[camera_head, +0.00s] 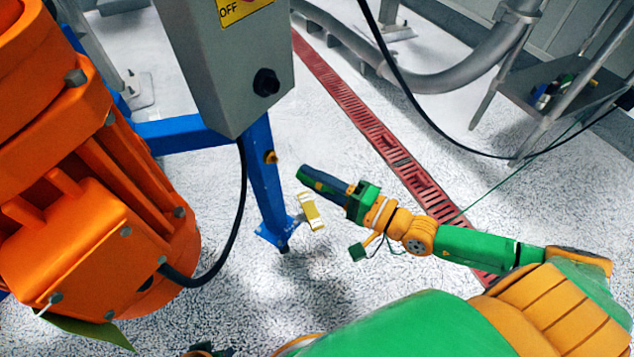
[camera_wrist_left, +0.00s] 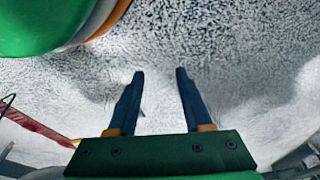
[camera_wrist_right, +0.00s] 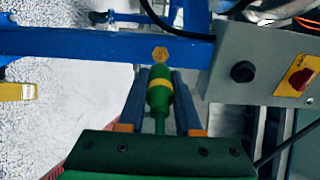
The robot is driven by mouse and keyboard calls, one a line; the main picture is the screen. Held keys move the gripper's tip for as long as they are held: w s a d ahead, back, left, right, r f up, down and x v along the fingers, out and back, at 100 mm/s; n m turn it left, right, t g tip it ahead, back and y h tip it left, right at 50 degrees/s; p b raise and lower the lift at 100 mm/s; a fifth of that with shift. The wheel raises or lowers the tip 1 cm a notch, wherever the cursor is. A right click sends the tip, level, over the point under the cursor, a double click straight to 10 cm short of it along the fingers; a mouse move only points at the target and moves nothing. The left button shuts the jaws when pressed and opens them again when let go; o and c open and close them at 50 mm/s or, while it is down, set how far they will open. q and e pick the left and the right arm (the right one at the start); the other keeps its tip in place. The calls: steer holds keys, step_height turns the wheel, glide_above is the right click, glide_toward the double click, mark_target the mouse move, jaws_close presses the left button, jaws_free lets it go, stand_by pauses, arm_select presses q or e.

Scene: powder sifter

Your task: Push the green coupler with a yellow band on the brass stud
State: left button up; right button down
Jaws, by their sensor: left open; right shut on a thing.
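The brass stud (camera_head: 271,157) sticks out of the blue post in the head view. It also shows in the right wrist view (camera_wrist_right: 160,54), straight ahead of the fingers. My right gripper (camera_head: 303,172) is shut on the green coupler (camera_wrist_right: 159,98), whose yellow band shows between the fingers. The coupler points at the stud, and a small gap seems to part them. In the head view the fingers mostly hide the coupler. My left gripper (camera_wrist_left: 160,74) is open and empty above the speckled floor.
A grey switch box (camera_head: 225,65) hangs above the stud, with a black cable (camera_head: 240,210) looping down beside it. A large orange motor (camera_head: 90,180) fills the left. A yellow piece (camera_head: 311,211) is near the post's foot. A red drain grate (camera_head: 375,125) crosses the floor.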

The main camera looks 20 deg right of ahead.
mark_target(277, 161)
arm_select(q)
steer(key=shift+w+r+b, duration=0.3)
steer(key=shift+r+b, duration=0.05)
steer(key=shift+r, duration=0.55)
arm_select(e)
steer(key=shift+x, duration=2.55)
arm_select(q)
steer(key=shift+f, duration=0.2)
steer(key=shift+f+b, duration=0.15)
steer(key=shift+b, duration=0.2)
arm_select(e)
steer(key=shift+x, duration=0.8)
steer(key=c, duration=0.5)
jaws_free()
